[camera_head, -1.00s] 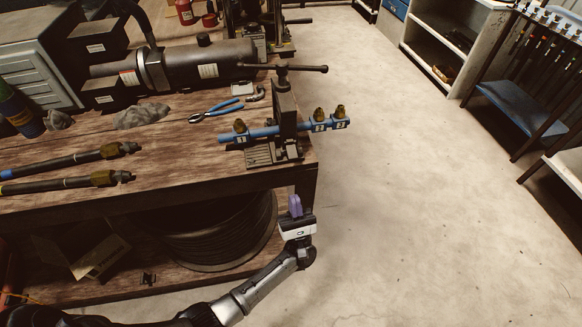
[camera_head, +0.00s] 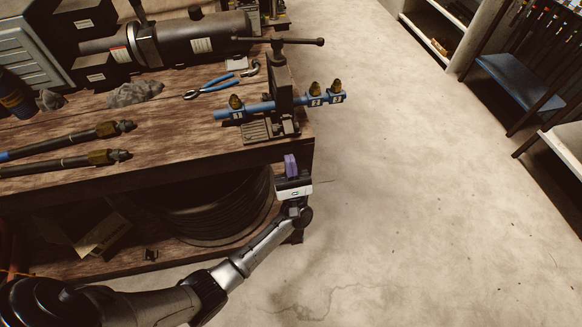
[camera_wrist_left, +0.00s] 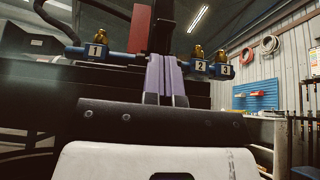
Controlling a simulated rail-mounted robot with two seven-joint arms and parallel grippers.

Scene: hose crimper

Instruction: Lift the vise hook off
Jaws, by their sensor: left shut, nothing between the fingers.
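The vise (camera_head: 277,87) stands upright at the bench's right front corner, with a dark T-handle (camera_head: 283,41) on top. I cannot make out a separate hook on it. A blue manifold (camera_head: 260,108) with brass fittings and ports numbered 1, 2 and 3 lies across the vise. It also shows in the left wrist view (camera_wrist_left: 120,56), behind my fingers. My left gripper (camera_head: 290,166) has purple fingers, shut and empty, pointing up in front of the bench edge, below the vise and apart from it. In the left wrist view the fingers (camera_wrist_left: 164,80) hide part of the vise. My right gripper is not in view.
Blue-handled pliers (camera_head: 209,89), a grey lump (camera_head: 134,93) and two hoses (camera_head: 75,161) lie on the wooden bench. A large dark cylinder (camera_head: 175,40) is behind. A hose coil (camera_head: 215,212) sits below the bench. The floor (camera_head: 410,200) to the right is clear.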

